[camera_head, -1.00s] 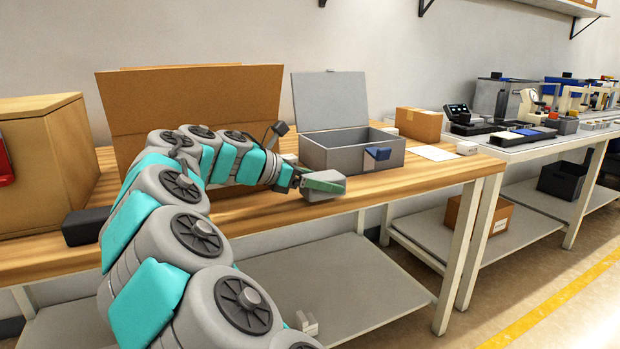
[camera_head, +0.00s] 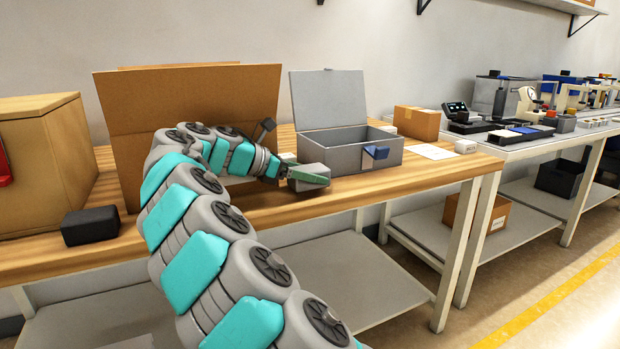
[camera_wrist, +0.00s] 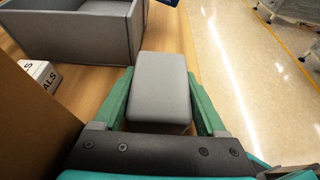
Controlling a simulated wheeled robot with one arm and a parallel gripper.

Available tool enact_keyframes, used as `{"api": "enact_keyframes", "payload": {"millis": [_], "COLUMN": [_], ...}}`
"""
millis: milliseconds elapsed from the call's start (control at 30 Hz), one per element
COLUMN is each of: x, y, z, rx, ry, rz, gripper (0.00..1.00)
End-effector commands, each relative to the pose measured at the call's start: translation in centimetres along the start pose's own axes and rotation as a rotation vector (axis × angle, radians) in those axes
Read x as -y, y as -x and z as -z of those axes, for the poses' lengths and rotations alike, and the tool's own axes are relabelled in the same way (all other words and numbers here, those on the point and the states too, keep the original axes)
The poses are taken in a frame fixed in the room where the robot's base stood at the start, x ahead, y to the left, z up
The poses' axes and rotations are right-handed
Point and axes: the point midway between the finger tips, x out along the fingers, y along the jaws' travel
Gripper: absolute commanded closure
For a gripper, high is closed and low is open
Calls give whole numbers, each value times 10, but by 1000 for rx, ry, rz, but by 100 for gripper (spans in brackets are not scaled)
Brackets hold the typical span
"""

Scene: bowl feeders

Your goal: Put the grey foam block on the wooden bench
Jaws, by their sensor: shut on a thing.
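The grey foam block (camera_head: 310,172) is between the green fingers of my gripper (camera_head: 308,177). In the wrist view the block (camera_wrist: 160,88) sits between both fingers (camera_wrist: 160,104), which are shut on it. The wooden bench (camera_head: 420,177) lies beneath, and the block is over or at its front edge, just in front of the grey open box. I cannot tell whether the block touches the bench top. The bench top also shows in the wrist view (camera_wrist: 92,92).
A grey box with a raised lid (camera_head: 345,157) stands close behind the block. A large cardboard box (camera_head: 190,100) is left of it. A dark block (camera_head: 90,226) lies at the front left. A small white box (camera_wrist: 40,74) is beside the grey box. Bench space right of the grey box is partly free.

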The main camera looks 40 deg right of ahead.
Motion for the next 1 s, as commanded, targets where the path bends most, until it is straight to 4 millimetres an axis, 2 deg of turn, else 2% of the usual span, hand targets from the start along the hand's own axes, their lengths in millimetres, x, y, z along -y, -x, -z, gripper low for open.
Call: {"api": "enact_keyframes", "payload": {"millis": [100,467,500,733,1000], "x": [1,1,1,1,0], "y": [-3,-4,-4,-5,-4], "z": [8,10,11,11,10], "rx": [2,1,1,1,1], "ry": [0,1,1,0,0], "rz": [2,1,1,1,0], "gripper": [78,78,25,0,0]}}
